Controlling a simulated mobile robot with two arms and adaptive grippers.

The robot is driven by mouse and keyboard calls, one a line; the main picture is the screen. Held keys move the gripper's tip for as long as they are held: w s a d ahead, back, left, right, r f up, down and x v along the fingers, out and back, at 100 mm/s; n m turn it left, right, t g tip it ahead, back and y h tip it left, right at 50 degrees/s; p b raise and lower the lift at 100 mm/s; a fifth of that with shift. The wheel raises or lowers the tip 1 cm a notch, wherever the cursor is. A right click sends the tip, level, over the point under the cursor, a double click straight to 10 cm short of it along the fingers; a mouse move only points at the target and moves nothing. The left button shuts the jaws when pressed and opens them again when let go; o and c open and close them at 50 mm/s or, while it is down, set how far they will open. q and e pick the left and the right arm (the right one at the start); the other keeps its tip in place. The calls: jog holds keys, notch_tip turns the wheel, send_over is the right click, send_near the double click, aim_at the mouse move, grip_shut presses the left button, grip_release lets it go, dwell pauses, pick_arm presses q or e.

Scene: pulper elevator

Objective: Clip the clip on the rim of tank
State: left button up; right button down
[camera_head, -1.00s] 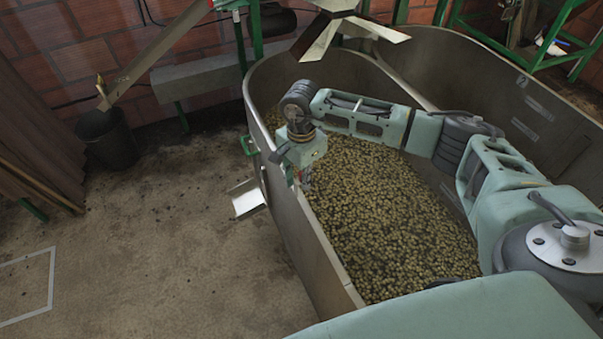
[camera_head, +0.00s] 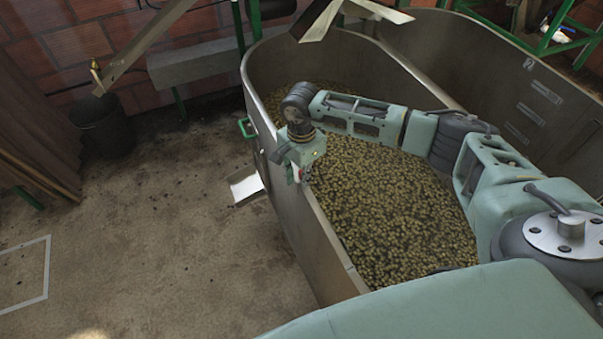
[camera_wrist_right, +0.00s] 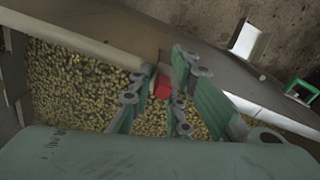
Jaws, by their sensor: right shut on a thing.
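The tank (camera_head: 330,252) is a large metal vat with a thin rim, holding many small yellow-green fruits (camera_head: 395,215). My right gripper (camera_head: 302,176) is low beside the tank's left rim, with its fingers mostly hidden by the wrist in the head view. In the right wrist view my right gripper (camera_wrist_right: 160,92) is shut on a small red piece, which appears to be the clip (camera_wrist_right: 162,87). The fingers cover most of it. The tank wall (camera_wrist_right: 205,65) is close behind it; I cannot tell whether the clip touches the rim. My left gripper is not in view.
A green handle (camera_head: 246,128) and a pale chute (camera_head: 246,188) are on the tank's outer left side. A pale bar (camera_wrist_right: 75,40) slants toward the fingers in the wrist view. A dark bucket (camera_head: 102,125) stands at left. The floor between is open.

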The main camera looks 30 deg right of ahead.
jog(key=shift+s+f, duration=0.1)
jog(key=shift+f, duration=0.1)
jog(key=c, duration=1.6)
grip_release()
jog(key=shift+f, duration=0.1)
jog(key=shift+o, duration=0.2)
